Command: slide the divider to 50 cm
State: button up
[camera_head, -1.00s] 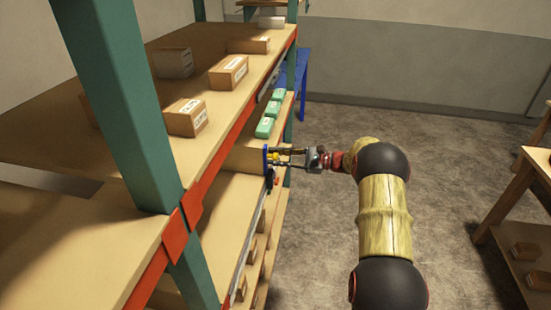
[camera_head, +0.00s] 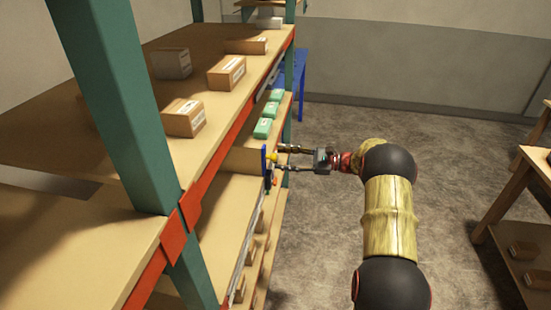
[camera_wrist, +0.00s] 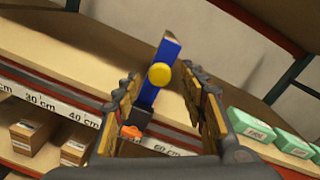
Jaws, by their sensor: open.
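The blue divider (camera_head: 264,160) stands at the shelf front and carries a yellow knob (camera_head: 273,157). In the wrist view, the divider (camera_wrist: 167,50) is upright and slightly tilted in the picture, with its yellow knob (camera_wrist: 159,74) facing me. An orange piece (camera_wrist: 130,132) sits at its foot over the scale strip (camera_wrist: 62,108). The strip shows 30 cm, 40 cm and 60 cm; the stretch between 40 and 60 is covered by the divider's foot and my finger. My gripper (camera_head: 279,158) is open, its fingers on either side of the knob with gaps visible.
Green boxes (camera_wrist: 263,131) stand on the shelf right of the divider. Brown cartons (camera_wrist: 34,134) lie on the shelf below. A green post (camera_head: 110,100) and the upper shelf's red beam (camera_head: 232,133) stand near. Open floor (camera_head: 330,220) lies to the right.

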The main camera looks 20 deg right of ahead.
jog(key=v, duration=0.8)
jog(key=shift+d, duration=0.25)
jog(key=shift+f, duration=0.15)
